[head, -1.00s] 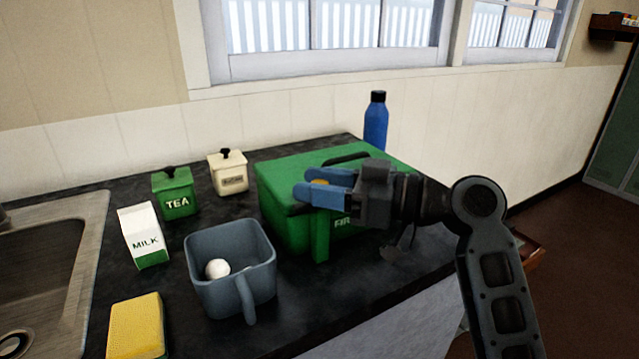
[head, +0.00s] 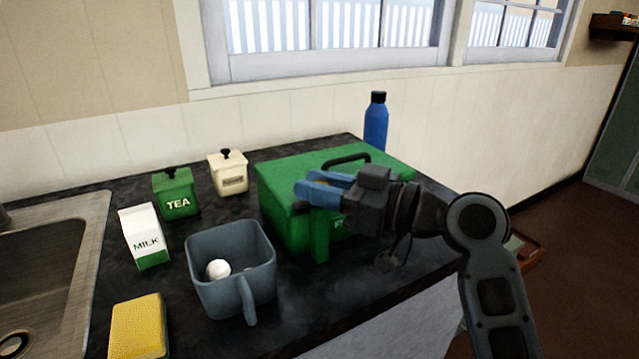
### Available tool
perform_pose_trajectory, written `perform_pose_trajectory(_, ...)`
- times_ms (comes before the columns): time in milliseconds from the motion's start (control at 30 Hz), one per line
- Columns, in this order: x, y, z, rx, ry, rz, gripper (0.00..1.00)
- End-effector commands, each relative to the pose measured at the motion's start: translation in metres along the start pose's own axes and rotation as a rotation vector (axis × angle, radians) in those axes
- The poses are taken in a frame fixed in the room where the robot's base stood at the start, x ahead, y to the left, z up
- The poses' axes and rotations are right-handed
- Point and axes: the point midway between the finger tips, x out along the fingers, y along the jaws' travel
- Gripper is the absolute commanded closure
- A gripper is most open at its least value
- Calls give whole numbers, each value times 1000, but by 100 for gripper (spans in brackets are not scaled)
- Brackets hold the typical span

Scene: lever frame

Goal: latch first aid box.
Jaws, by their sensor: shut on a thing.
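The green first aid box (head: 279,203) stands on the dark counter with its lid (head: 290,163) down and a black carry handle (head: 346,159) on top. A narrow green upright latch piece (head: 320,240) shows at the box's front, below my fingers. My gripper (head: 304,184) reaches in from the right, its blue fingers at the front edge of the lid. It is shut on the latch, though the fingers hide most of the gripped part. The gripper also covers most of the lettering on the box front.
A grey-blue mug (head: 222,290) holding a white ball (head: 217,269) stands left of the box. Further left are a milk carton (head: 146,240), tea tin (head: 177,195), cream canister (head: 229,175), yellow sponge (head: 137,325) and sink (head: 40,265). A blue bottle (head: 376,125) stands behind the box.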

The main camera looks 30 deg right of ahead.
Motion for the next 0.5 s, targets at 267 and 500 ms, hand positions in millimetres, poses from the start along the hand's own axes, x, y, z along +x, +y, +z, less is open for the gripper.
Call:
perform_pose_trajectory(267, 0, -2, -6, 0, 0, 244, 100)
perform_pose_trajectory(500, 0, -1, -6, 0, 0, 401, 100)
